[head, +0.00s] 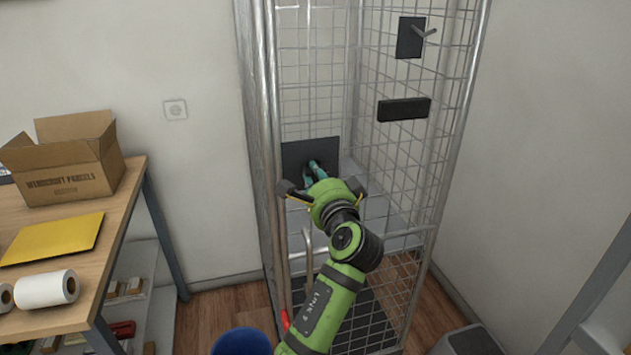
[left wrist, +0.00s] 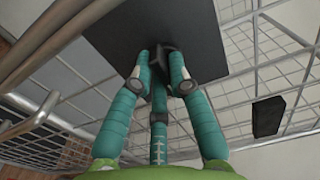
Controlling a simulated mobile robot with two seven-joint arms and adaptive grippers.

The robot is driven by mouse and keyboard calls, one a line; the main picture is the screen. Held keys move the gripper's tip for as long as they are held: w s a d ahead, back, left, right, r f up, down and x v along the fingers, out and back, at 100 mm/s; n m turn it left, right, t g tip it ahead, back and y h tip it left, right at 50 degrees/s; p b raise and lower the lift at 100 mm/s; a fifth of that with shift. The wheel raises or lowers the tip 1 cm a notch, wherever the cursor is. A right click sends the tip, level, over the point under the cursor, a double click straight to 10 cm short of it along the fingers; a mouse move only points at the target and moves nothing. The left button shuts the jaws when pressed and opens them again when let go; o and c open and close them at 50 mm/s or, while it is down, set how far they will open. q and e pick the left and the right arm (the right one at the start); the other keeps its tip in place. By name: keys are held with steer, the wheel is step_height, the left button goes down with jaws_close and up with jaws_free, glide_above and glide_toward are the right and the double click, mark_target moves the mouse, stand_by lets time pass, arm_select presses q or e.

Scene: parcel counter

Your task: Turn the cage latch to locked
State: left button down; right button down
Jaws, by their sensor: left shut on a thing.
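The cage latch is a dark square plate (head: 300,155) on the wire cage (head: 268,110), with a small dark handle (left wrist: 163,62) at its middle in the left wrist view. My left gripper (head: 314,170) reaches it from the front, its teal fingers against the plate. In the left wrist view the fingers (left wrist: 162,75) are shut on the dark handle from both sides. The fingers hide much of the handle, so I cannot tell which way it is turned. My right gripper is in neither view.
A dark plate with a grey lever (head: 411,37) and a black bar (head: 404,109) are on the cage's right side. A wooden table (head: 80,290) at left holds an open box (head: 68,170), a yellow envelope (head: 52,238) and white rolls (head: 47,289). A blue bin (head: 242,342) stands low in front.

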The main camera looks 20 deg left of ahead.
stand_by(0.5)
arm_select(q)
steer(key=c, duration=1.2)
jaws_free()
